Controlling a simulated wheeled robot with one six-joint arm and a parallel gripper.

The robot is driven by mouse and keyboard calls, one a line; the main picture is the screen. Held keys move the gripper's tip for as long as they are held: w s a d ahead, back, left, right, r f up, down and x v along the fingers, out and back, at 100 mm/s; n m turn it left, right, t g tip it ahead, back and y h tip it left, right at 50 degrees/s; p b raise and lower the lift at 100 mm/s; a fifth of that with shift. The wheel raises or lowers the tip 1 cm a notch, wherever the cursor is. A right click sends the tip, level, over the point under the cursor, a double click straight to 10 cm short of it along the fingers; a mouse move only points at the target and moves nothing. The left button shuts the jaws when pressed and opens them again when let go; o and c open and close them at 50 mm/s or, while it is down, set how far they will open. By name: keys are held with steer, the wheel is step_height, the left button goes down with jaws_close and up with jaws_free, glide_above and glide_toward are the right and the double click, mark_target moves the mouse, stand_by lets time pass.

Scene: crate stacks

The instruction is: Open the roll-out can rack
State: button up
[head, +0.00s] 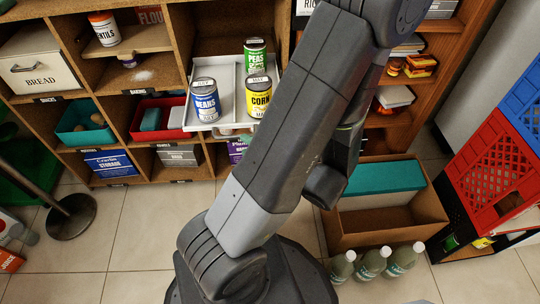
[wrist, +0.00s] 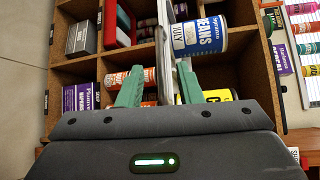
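The can rack is a white tray (head: 200,72) in the wooden shelf unit. It carries a blue beans can (head: 206,100), a green peas can (head: 255,55) and a yellow corn can (head: 258,97). In the head view its front edge appears to sit slightly past the shelf front. In the wrist view the rack shows edge-on as a pale strip (wrist: 166,40), with the beans can (wrist: 200,36) beside it. My gripper (wrist: 160,75) is open, its two green fingers on either side of the strip's near end. Contact cannot be told. My arm hides the gripper in the head view.
A red bin (head: 146,131), a teal bin (head: 75,135) and a purple box (head: 237,150) sit in nearby cubbies. A wooden crate (head: 380,232) and several bottles (head: 372,264) stand on the floor at right. A post base (head: 68,222) stands at left.

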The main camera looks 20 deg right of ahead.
mark_target(230, 137)
steer(key=f+v, duration=0.1)
steer(key=v, duration=0.5)
steer(key=shift+r+p, duration=0.45)
steer(key=shift+r, duration=0.1)
steer(key=shift+s, duration=0.15)
steer(key=shift+b+x, duration=1.1)
steer(key=shift+x, duration=5.85)
